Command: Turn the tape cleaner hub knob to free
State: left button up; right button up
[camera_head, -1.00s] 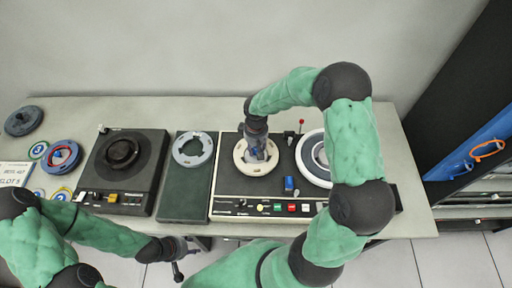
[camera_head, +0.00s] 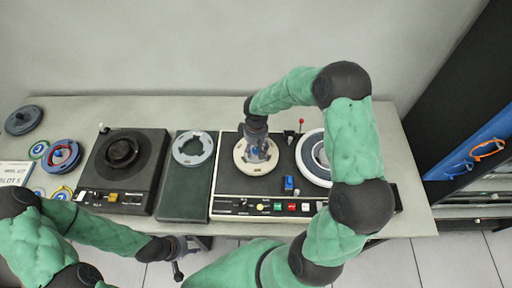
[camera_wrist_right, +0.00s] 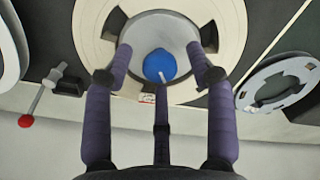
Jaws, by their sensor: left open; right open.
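In the right wrist view a blue hub knob (camera_wrist_right: 160,66) with a pale pointer sits at the centre of the cream reel. My right gripper (camera_head: 262,153) is over this hub; in the right wrist view its fingers (camera_wrist_right: 160,60) are spread around the knob, open, with nothing held. Contact cannot be told. My left gripper (camera_head: 179,262) is open and empty, low in front of the table's front edge.
A white reel (camera_head: 309,157) is on the cleaner's right hub, partly behind my right arm. A red-tipped lever (camera_head: 301,123) stands between the hubs. A grey ring (camera_head: 193,135) lies on the dark green panel; another black deck (camera_head: 150,150) is left of it.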

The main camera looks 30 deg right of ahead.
aim_at(256, 149)
jog(key=shift+r, duration=0.1)
notch_tip(256, 149, up, 12)
dwell(0.5)
dwell(0.4)
